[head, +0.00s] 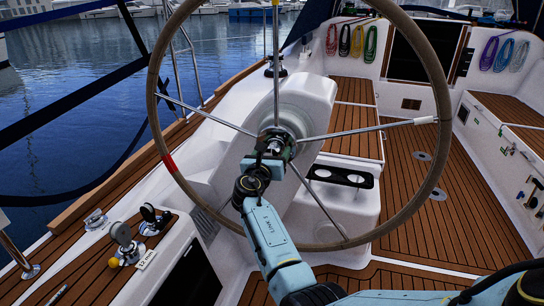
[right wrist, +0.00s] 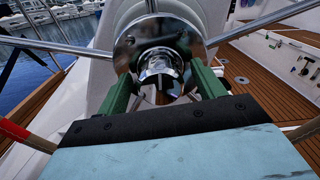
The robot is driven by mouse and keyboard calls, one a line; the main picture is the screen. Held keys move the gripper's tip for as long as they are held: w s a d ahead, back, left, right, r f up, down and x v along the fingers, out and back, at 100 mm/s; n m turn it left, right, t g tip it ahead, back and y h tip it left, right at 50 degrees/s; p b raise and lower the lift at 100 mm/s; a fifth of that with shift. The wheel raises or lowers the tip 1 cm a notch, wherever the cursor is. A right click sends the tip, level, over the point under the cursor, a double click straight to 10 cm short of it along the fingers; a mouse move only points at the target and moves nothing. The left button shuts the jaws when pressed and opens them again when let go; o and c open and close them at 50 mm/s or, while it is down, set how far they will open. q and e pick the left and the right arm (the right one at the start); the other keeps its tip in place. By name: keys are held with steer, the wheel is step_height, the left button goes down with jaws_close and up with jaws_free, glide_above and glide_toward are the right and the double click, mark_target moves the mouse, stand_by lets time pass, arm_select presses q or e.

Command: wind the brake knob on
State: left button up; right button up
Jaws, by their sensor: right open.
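The brake knob (right wrist: 160,72) is a shiny chrome cylinder at the middle of the steering wheel's hub, in front of a wider chrome disc. In the right wrist view the green fingers of my right gripper (right wrist: 163,85) stand open, one on each side of the knob. I cannot tell whether either finger touches it. In the head view my right gripper (head: 274,149) is at the hub and largely hides the knob. The large steering wheel (head: 155,113) has a brown rim, metal spokes and a red mark at its left. My left gripper is not in view.
The white pedestal (head: 306,100) stands right behind the hub. Spokes run out around the gripper. A winch handle and fittings (head: 124,240) sit on the left side deck. Coiled coloured ropes (head: 357,42) hang at the back. The teak floor (head: 440,235) at right is clear.

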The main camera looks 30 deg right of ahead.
steer(key=shift+w+d, duration=0.1)
steer(key=c, duration=1)
